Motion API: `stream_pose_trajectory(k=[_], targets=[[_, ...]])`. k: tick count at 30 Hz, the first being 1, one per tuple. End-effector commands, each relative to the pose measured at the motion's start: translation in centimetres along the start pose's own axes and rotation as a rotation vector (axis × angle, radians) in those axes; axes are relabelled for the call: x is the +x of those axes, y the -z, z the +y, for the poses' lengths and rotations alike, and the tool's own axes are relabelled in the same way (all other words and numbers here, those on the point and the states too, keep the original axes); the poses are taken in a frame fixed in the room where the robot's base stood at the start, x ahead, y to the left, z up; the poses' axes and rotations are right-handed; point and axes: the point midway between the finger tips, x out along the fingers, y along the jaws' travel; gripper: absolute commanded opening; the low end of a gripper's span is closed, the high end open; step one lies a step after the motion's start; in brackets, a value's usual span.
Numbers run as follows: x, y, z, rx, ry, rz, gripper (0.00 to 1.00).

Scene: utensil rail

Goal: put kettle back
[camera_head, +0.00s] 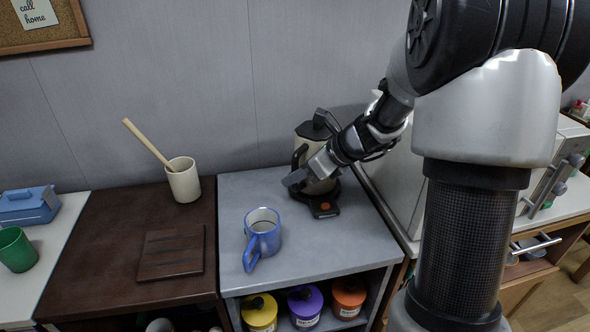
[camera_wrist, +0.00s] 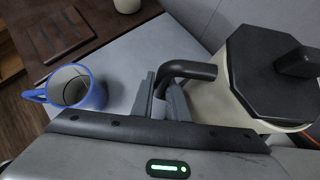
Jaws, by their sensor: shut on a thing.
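The kettle (camera_head: 306,140) is cream with a black lid and a black handle. It stands upright at its black base (camera_head: 323,205), at the back right of the grey counter; whether it is fully seated on the base I cannot tell. In the wrist view the kettle's lid (camera_wrist: 275,70) and cream body fill the right side. In the wrist view my gripper (camera_wrist: 164,98) is shut on the black handle. My wrist hides part of the kettle's body.
A blue mug (camera_head: 264,232) stands on the grey counter (camera_head: 300,253) front left of the kettle; it shows in the wrist view (camera_wrist: 78,88). A cream crock (camera_head: 184,182) with a wooden stick stands on the brown counter. A light cabinet or appliance (camera_head: 397,175) stands close right of the kettle.

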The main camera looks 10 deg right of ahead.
Motion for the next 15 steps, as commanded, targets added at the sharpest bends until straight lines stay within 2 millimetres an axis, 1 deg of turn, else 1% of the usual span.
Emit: stream_pose_trajectory(k=[7, 12, 13, 15], targets=[[-0.12, -0.27, -0.11, -0.005, 0.004, -0.004, 0.0], [0.2, 0.05, -0.11, -0.005, 0.003, -0.003, 0.0], [0.24, 0.21, -0.01, -0.001, 0.0, 0.0, 0.19], [0.23, 0.2, 0.0, -0.001, 0.0, 0.0, 0.31]])
